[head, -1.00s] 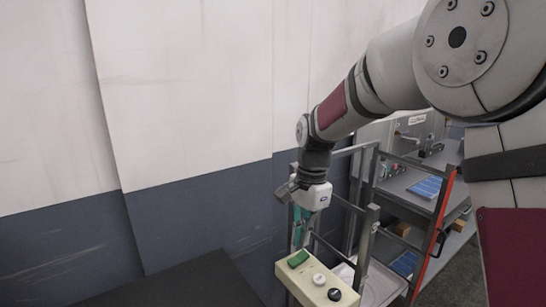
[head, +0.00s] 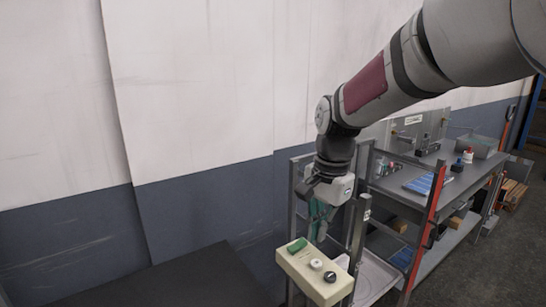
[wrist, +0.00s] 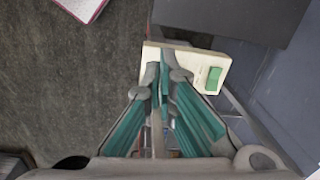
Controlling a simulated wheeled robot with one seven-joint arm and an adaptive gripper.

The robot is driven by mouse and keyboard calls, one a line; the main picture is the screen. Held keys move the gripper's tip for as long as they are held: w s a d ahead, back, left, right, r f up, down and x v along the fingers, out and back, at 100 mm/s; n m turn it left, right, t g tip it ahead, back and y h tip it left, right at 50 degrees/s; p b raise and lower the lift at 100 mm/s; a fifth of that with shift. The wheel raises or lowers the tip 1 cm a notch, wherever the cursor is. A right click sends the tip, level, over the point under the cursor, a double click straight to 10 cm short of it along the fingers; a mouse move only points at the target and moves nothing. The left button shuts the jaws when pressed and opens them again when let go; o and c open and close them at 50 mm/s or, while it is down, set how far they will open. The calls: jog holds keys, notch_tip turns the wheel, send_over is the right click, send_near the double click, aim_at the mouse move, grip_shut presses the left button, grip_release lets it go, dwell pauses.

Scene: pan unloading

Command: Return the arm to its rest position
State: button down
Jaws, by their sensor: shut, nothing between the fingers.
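My arm reaches across the head view from the upper right, and my gripper (head: 318,232) points downward at its end. In the wrist view the teal-padded fingers of my gripper (wrist: 163,72) meet at their tips, with nothing held between them. Just beyond the tips is a cream control box (head: 318,276) with a green button, a white knob and a black knob. In the wrist view part of the box (wrist: 206,60) lies behind the fingertips, and only the green button shows clearly. I cannot tell whether the tips touch the box.
A grey metal frame cart (head: 362,210) with a red-edged post stands around and right of the gripper. Behind it is a workbench (head: 455,180) with several items. A dark flat surface (head: 170,280) lies at lower left, before the wall (head: 200,90). Floor is open at far right.

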jog(key=s+d+r+n+t, duration=0.1)
jog(key=s+d+r+n, duration=0.1)
jog(key=s, duration=0.5)
jog(key=s+d+r+n+t, duration=0.2)
jog(key=s+d+n, duration=0.2)
jog(key=s, duration=0.4)
jog(key=s+d+r+n+t, duration=0.2)
jog(key=s+d+r+n, duration=0.1)
jog(key=s, duration=0.4)
jog(key=shift+s+d+h, duration=0.2)
jog(key=shift+s+h, duration=0.1)
jog(key=shift+h, duration=0.1)
